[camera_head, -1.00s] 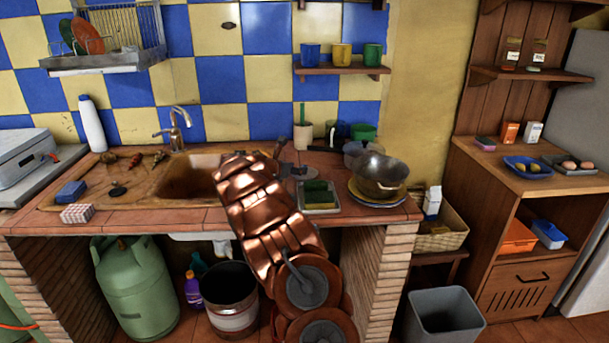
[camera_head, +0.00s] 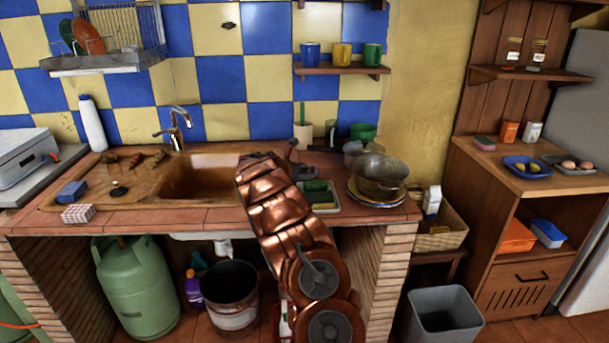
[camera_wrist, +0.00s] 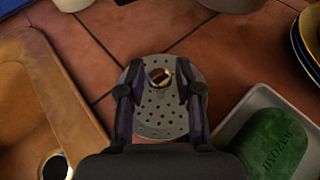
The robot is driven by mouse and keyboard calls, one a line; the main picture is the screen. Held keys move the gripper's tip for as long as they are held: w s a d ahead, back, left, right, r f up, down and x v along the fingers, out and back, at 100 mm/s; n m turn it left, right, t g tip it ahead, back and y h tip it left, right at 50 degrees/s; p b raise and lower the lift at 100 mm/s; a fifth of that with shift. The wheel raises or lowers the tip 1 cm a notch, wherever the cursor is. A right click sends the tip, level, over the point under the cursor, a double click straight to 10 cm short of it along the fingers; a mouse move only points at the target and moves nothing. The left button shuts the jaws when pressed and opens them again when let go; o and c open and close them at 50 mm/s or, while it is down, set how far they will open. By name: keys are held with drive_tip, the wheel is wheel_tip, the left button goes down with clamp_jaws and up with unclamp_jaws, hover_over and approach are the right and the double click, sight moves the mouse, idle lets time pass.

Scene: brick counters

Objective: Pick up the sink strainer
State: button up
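The sink strainer (camera_wrist: 160,115) is a round grey perforated disc with a shiny knob (camera_wrist: 159,77) in its middle. It shows in the wrist view, lying flat on the terracotta tiles or just above them; I cannot tell the exact gap. My gripper (camera_wrist: 160,88) is over it, its two dark fingers apart on either side of the knob. Clear space shows between each fingertip and the knob.
The sink basin (camera_head: 195,178) lies left of my arm. A grey tray with a green soap block (camera_wrist: 270,143) is close on the right in the wrist view. A metal pot (camera_head: 380,175) on plates stands further right. A pan lies behind.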

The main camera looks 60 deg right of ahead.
clamp_jaws()
